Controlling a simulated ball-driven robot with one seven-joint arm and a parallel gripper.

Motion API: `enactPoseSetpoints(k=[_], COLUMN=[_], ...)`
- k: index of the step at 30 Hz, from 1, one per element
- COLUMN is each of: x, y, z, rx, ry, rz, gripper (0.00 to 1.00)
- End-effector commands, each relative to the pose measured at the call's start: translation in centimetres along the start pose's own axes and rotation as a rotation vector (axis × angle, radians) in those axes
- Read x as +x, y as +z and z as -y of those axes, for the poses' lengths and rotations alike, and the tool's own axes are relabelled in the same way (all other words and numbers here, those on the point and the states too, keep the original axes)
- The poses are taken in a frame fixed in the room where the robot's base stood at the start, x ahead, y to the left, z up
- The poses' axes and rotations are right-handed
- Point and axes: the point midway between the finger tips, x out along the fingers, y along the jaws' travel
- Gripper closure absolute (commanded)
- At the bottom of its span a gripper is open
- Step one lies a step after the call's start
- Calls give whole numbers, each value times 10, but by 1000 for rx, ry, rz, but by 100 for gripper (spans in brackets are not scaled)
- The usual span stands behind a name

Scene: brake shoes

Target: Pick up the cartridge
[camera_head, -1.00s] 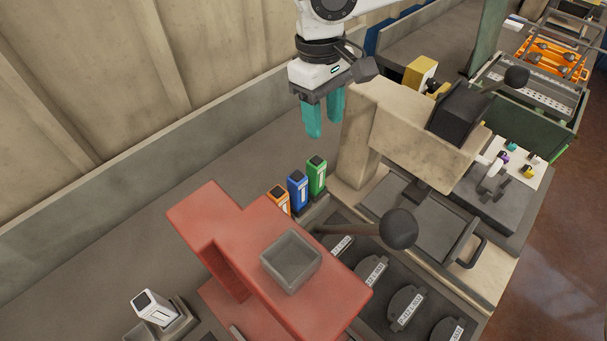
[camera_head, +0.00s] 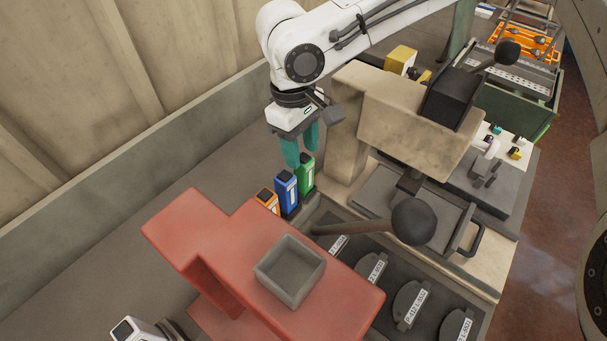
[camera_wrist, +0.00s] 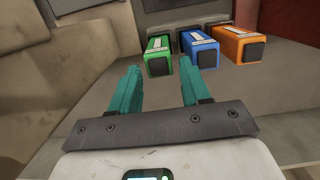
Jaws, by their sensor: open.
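Three cartridges stand in a row: a green one (camera_head: 306,174), a blue one (camera_head: 287,193) and an orange one (camera_head: 268,201). Which one the task means I cannot tell. In the wrist view the green (camera_wrist: 158,56), blue (camera_wrist: 198,48) and orange (camera_wrist: 238,46) cartridges lie beyond the fingertips. A white cartridge (camera_head: 133,331) shows at the bottom left of the head view. My gripper (camera_head: 301,160) has teal fingers, open and empty, pointing down just above the green and blue cartridges. In the wrist view my gripper (camera_wrist: 163,74) has a clear gap between its fingers.
A red machine body (camera_head: 230,250) with a grey open box (camera_head: 290,270) stands in front of the row. A beige press (camera_head: 400,110) is close on the right. A lever with a round dark knob (camera_head: 414,222) and labelled brake shoes (camera_head: 410,305) are nearer.

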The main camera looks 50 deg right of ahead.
Motion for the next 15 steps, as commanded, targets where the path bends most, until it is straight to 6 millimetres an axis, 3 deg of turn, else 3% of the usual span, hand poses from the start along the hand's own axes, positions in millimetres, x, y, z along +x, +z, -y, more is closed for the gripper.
enactPoseSetpoints(k=[7, 15], x=[34, 42], y=[0, 0], z=[-2, -2], rx=[1, 1], ry=[0, 0], rz=[1, -1], gripper=[53, 53])
